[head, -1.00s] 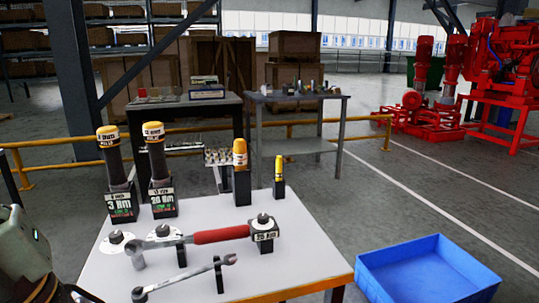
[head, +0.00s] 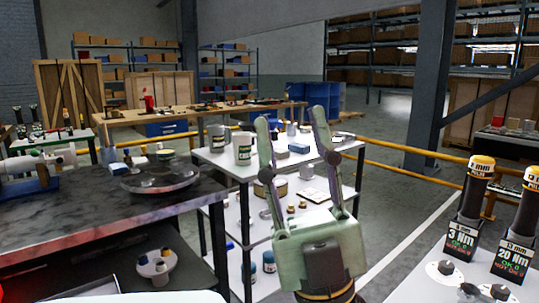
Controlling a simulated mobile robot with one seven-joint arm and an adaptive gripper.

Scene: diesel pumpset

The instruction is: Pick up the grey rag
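I cannot make out a grey rag for certain in the head view. My gripper (head: 291,128) is in the middle of the head view, pointing up and away. Its two pale green fingers stand wide apart, with nothing between them. It shows in front of a white shelf cart (head: 225,168) and hides part of it. The cart's top carries pale mugs (head: 242,149), a blue block (head: 299,148) and a small dish at the right.
A dark table (head: 60,225) with a round glass dish (head: 160,177) stands at the left. A white table (head: 425,285) with torque tools (head: 466,215) is at the lower right. A yellow rail (head: 405,180) runs behind the cart. Open floor shows between the cart and the right table.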

